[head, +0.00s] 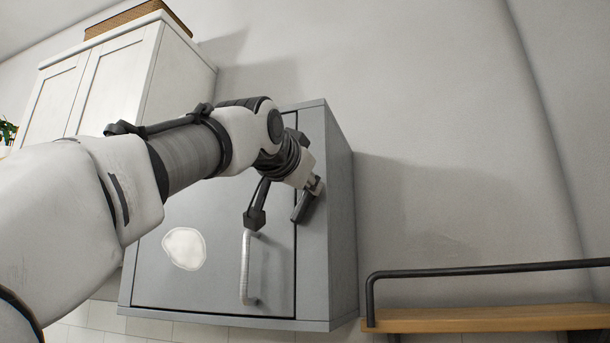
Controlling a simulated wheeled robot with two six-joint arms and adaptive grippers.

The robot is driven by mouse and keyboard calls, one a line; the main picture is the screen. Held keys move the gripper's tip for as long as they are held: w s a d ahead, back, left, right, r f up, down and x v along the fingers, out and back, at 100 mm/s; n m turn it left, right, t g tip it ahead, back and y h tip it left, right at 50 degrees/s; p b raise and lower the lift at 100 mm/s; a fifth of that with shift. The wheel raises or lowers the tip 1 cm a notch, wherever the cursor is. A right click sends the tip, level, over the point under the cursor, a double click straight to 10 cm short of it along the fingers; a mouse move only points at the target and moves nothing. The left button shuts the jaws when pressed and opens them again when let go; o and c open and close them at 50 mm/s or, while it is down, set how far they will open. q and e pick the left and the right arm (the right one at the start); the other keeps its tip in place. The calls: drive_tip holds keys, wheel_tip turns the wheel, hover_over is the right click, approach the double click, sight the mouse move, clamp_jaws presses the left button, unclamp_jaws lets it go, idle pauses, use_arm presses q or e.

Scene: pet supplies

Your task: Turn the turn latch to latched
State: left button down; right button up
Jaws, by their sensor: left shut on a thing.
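The grey cabinet (210,285) on the wall has a closed-looking front door (215,215) with a pale vertical handle (246,268). A dark turn latch (302,208) sits at the door's right edge, near the upper middle, tilted with its lower end to the left. My left gripper (312,187) reaches it from the upper left and is shut on it. The wrist and gripper hide the latch's upper part and pivot. A dark part of my wrist hangs just above the handle. My right gripper is out of view.
A white cupboard (112,80) with a woven box (135,18) on top stands at upper left. A wooden shelf (480,319) with a dark rail (480,270) is at lower right. The wall right of the cabinet is clear. A pale patch (184,248) is on the door.

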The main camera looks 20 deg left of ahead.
use_arm(q)
drive_tip(key=shift+d+f+m, duration=0.1)
drive_tip(key=shift+m, duration=2)
drive_tip(key=shift+d+f+m, duration=0.1)
drive_tip(key=shift+f+m, duration=0.05)
drive_tip(key=shift+m, duration=1.95)
drive_tip(key=shift+d+f+m, duration=0.1)
drive_tip(key=shift+m, duration=2)
drive_tip(key=c, duration=1.4)
unclamp_jaws()
drive_tip(key=o, duration=0.3)
drive_tip(key=shift+w, duration=0.15)
drive_tip(key=shift+w+f, duration=0.15)
drive_tip(key=shift+f, duration=0.1)
